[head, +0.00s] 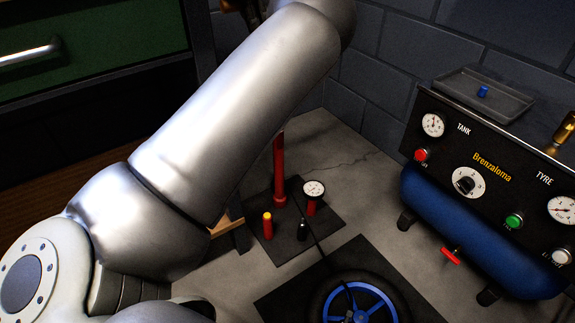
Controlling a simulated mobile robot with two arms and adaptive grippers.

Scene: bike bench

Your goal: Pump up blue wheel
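The blue wheel (386,297), with a dark tyre, lies on a dark mat at the bottom of the head view, its lower part cut off by the picture edge. A thin dark hose or line runs from near its hub up and left towards a dark plate. The compressor (420,108) stands at the right with a TANK gauge (433,125), a TYRE gauge (563,209), a round knob (467,182), and red (421,155), green (514,221) and white buttons (558,257). A red valve handle (451,256) sits low on its blue tank (440,207). Neither gripper shows.
A red upright post (280,170), a small gauge (314,188), a yellow-topped red piece (267,226) and a black piece (303,230) stand on the dark plate (328,229). A tray (505,102) holding a blue cap (483,91) tops the compressor. My silver arm covers much of the left.

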